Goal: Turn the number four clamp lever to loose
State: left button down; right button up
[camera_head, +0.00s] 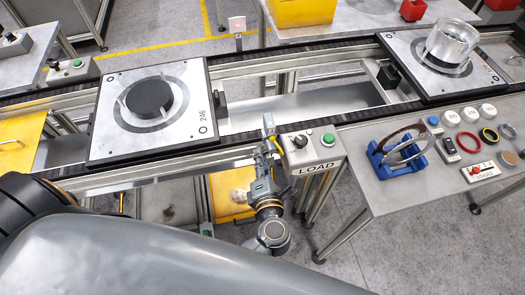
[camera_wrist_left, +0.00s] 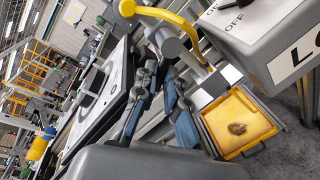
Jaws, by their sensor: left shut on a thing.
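My left gripper (camera_head: 268,160) reaches up from below to the front rail of the conveyor, just left of the LOAD box. It is shut on the clamp lever, which shows as a small yellow bar (camera_head: 275,144). In the left wrist view the lever is a curved yellow handle (camera_wrist_left: 172,21) on a grey pivot, beside the gripper's blue-grey fingers (camera_wrist_left: 163,88). The exact contact between fingers and lever is hard to see. No number four label is readable. My right gripper is not in view.
The LOAD box (camera_head: 313,163), with a black knob and green button, stands close right of the gripper. A square pallet (camera_head: 190,80) marked 246 sits on the conveyor at left. Another pallet (camera_head: 402,45) bears a glass cylinder (camera_head: 452,40). A yellow tray (camera_head: 226,205) lies below.

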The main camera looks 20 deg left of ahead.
pick_arm(q)
jog(key=shift+r+m+p, duration=0.3)
jog(key=shift+m+p, duration=0.5)
jog(key=shift+p, duration=0.1)
jog(key=c, duration=1.4)
grip_release()
jog(key=shift+a, duration=0.1)
